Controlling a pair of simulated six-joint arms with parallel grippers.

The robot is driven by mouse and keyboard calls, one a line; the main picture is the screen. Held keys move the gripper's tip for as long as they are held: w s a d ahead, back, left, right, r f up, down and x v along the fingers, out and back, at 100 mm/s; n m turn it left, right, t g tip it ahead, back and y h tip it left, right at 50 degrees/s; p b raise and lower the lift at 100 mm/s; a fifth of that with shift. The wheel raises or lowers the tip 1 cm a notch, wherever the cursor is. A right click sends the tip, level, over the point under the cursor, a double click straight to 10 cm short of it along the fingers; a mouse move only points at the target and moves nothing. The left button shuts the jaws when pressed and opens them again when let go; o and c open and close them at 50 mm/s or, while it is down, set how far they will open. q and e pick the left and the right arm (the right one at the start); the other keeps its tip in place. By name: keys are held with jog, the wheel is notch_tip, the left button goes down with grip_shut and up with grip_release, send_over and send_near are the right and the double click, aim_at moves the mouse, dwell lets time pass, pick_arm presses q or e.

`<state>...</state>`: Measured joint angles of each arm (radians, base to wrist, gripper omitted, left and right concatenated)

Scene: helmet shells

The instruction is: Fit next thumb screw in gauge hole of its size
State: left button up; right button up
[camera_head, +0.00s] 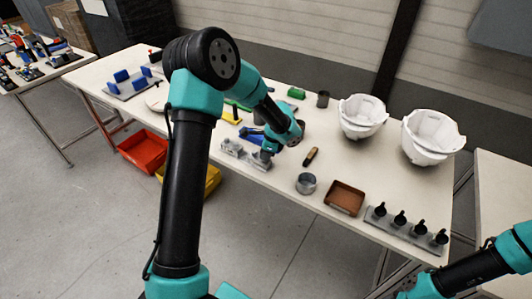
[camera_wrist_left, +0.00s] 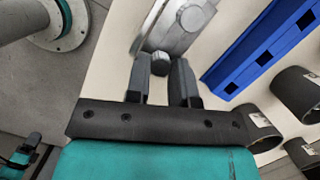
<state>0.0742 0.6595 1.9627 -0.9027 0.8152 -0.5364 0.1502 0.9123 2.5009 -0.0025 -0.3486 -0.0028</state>
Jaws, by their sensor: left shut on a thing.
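My left gripper (camera_head: 264,157) is at the grey metal block (camera_head: 234,150) near the table's front edge. In the left wrist view the gripper (camera_wrist_left: 160,66) is shut on a small dark round knob, seemingly a thumb screw (camera_wrist_left: 160,63). The grey block (camera_wrist_left: 165,38) with raised round parts lies just beyond the fingertips. The screw's shank and any hole beneath it are hidden, so I cannot tell whether it is seated. A grey strip (camera_head: 392,227) with several black knobbed pieces stands at the table's front right. My right arm enters at the lower right, its gripper out of frame.
A blue rail (camera_wrist_left: 262,60) lies right of the gripper, with dark cylinders (camera_wrist_left: 257,125) nearby. A metal cup (camera_head: 306,184), a brown tray (camera_head: 344,198) and white helmet shells (camera_head: 361,117) stand to the right. Red (camera_head: 142,151) and yellow bins are below the table.

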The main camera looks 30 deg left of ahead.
pick_arm(q)
jog(key=shift+f, duration=0.2)
dwell(0.3)
jog(key=o, duration=0.9)
jog(key=shift+o, duration=0.2)
jog(key=shift+r, duration=0.1)
jog(key=v, duration=1.7)
jog(key=shift+r, duration=0.1)
